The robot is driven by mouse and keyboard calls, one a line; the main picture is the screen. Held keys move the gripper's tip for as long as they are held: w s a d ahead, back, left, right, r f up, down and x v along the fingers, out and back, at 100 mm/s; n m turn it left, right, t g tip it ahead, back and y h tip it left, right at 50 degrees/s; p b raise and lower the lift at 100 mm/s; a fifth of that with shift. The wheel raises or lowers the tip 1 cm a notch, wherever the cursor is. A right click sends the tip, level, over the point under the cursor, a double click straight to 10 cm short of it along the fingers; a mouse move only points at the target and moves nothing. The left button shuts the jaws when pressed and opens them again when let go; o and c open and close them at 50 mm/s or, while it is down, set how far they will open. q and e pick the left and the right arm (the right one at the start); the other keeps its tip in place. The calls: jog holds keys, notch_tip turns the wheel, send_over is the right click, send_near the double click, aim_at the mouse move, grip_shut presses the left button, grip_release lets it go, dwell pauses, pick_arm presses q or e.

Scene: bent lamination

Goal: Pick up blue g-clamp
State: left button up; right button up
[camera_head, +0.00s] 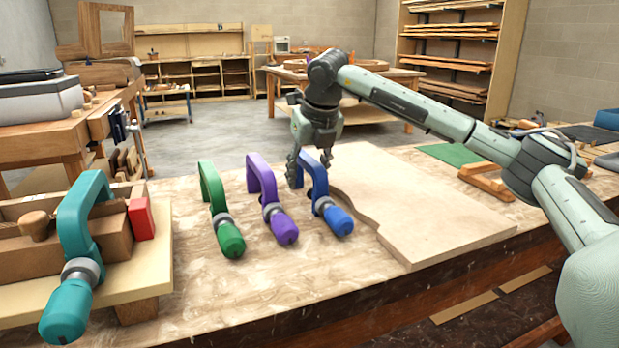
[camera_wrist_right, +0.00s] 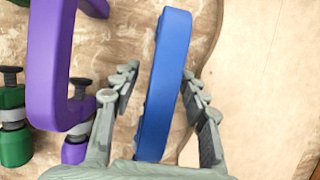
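The blue g-clamp (camera_head: 322,190) stands on the wooden worktable, its handle towards the front. My right gripper (camera_head: 309,164) is over the back upper part of its frame, pointing down. In the right wrist view the blue g-clamp (camera_wrist_right: 160,85) runs between the two fingers of my right gripper (camera_wrist_right: 160,72). The fingers are spread, with a gap showing on each side of the blue frame, so the gripper is open around it. My left gripper is not in view.
A purple g-clamp (camera_head: 265,188) stands close to the left of the blue one, a green one (camera_head: 212,195) further left. A light wooden panel (camera_head: 425,205) lies to the right. A teal clamp (camera_head: 78,240) is at the front left.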

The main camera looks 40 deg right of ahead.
grip_shut()
jog(key=shift+r, duration=0.1)
notch_tip(320, 180, up, 9)
jog(key=shift+r, duration=0.1)
pick_arm(q)
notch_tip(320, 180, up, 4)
jog(key=p, duration=0.5)
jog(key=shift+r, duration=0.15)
pick_arm(e)
notch_tip(320, 180, up, 7)
